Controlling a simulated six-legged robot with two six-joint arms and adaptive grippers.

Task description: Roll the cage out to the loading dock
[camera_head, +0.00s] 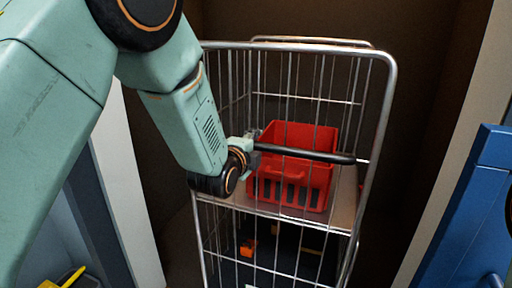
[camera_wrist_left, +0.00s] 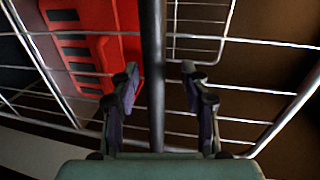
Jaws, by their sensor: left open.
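The wire cage (camera_head: 384,110) stands upright in front of me, with a dark push bar (camera_head: 310,155) across its near side. A red crate (camera_head: 318,140) sits on the cage's shelf (camera_head: 343,190) behind the bar. My left gripper (camera_head: 256,145) is at the left end of the bar. In the left wrist view, my left gripper (camera_wrist_left: 160,78) is open, with the bar (camera_wrist_left: 153,60) running between its fingers. No firm grip on the bar shows. The red crate (camera_wrist_left: 100,45) is behind the wires there. My right gripper is not in view.
Dark brown walls (camera_head: 300,20) enclose the cage at the back and sides. Pale upright frames stand at left (camera_head: 130,190) and right (camera_head: 450,140). A blue object (camera_head: 475,200) is at the right edge. A small orange item (camera_head: 248,247) is low in the cage.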

